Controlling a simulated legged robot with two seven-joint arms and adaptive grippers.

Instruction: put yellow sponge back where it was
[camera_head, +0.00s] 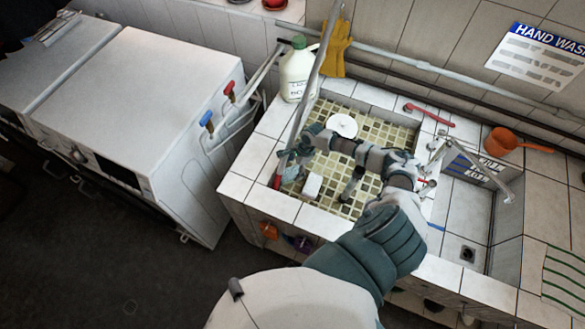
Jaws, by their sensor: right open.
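My right gripper (289,157) reaches from the bottom of the picture over the tiled sink basin (385,134). Its jaws are open, near the basin's left rim and beside a long grey pole. A small pale, off-white block (312,186) lies in the basin just below and right of the gripper, apart from it. I cannot tell whether this block is the sponge. No clearly yellow sponge shows, and my arm hides part of the basin. My left gripper is out of view.
The grey pole (318,68) leans across the basin's left rim. A white round object (342,125) lies in the basin. An orange scoop (503,141) and red-handled brush (428,115) are right. White machines (130,90) stand left.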

